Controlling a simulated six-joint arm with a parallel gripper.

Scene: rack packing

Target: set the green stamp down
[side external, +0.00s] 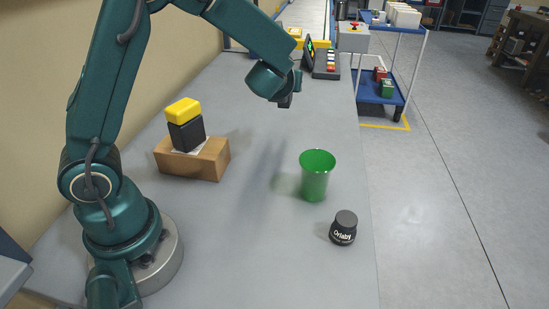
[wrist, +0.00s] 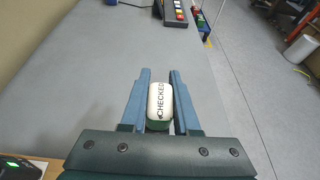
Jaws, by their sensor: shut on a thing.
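My gripper (side external: 286,101) is raised above the grey table in the side view, with clear air under it. In the wrist view my gripper (wrist: 160,76) is shut on the green stamp (wrist: 160,102), which sits between the two blue fingers. Its white face reads "CHECKED", and a green part shows at its near end. In the side view I cannot make out the stamp at the gripper.
A wooden block (side external: 208,163) at left carries a black and yellow stamp (side external: 186,133). A green cup (side external: 316,180) and a dark jar (side external: 343,231) stand near the table's right edge. A device with coloured buttons (side external: 326,67) is at the back. The middle of the table is clear.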

